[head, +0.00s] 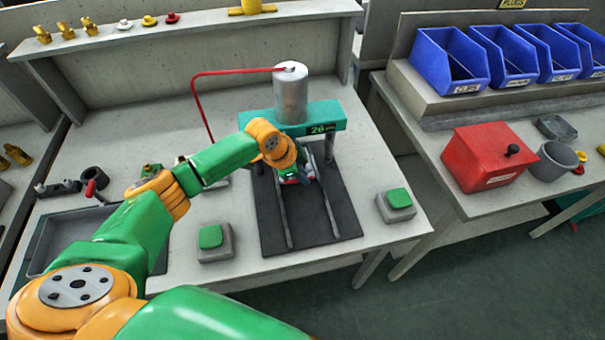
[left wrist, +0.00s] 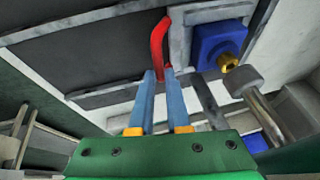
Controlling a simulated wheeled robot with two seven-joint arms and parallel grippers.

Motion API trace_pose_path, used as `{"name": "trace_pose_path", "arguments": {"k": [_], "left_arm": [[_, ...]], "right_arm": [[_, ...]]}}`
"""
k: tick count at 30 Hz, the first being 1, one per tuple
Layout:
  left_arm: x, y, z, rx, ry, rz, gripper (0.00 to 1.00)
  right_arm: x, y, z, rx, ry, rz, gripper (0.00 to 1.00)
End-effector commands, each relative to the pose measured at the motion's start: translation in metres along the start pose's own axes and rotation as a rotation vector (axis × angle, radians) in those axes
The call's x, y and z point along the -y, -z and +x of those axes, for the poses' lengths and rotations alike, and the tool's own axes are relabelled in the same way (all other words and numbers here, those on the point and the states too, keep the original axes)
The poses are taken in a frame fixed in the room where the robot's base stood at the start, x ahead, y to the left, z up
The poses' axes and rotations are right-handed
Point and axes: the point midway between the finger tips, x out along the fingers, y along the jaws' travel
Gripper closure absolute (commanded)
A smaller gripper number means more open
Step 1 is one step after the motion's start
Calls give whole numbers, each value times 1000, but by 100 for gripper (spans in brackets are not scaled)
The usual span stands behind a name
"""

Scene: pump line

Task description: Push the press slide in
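The press has a teal crossbeam (head: 325,117) with a green number display and a grey cylinder (head: 291,95) on top. Two rails (head: 330,212) run toward me over a dark base plate (head: 342,205). The press slide (left wrist: 198,15) is mostly hidden by my arm in the head view, near the press opening. It carries a blue block with a brass fitting (left wrist: 229,61). My left gripper (head: 296,178) is at the slide's red handle (left wrist: 157,42); in the left wrist view its blue fingers (left wrist: 160,74) close around the handle's near end. My right gripper is not in view.
Two green push buttons, left (head: 211,237) and right (head: 399,198), flank the base plate. A red hose (head: 196,100) rises to the cylinder. A grey tray (head: 45,245) lies at the left. The right table holds blue bins (head: 448,60) and a red box (head: 487,157).

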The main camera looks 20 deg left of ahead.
Motion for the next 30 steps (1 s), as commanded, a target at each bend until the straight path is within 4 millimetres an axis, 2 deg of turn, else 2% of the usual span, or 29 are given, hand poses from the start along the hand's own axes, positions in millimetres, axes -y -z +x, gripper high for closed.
{"name": "trace_pose_path", "arguments": {"k": [1, 3, 4, 13, 22, 25, 30], "left_arm": [[4, 1, -2, -4, 11, 0, 80], [4, 1, -2, -4, 10, 0, 61], [3, 1, -2, -4, 10, 0, 55], [2, 1, -4, -3, 7, 0, 55], [4, 0, -60, -4, 9, 0, 55], [4, 0, -70, -3, 8, -1, 55], [3, 0, -72, -3, 6, -1, 55]], "right_arm": [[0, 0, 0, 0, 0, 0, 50], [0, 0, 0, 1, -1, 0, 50], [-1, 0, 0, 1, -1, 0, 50], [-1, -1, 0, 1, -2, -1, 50], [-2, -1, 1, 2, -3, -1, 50], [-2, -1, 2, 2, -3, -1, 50], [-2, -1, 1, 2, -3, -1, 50]]}}
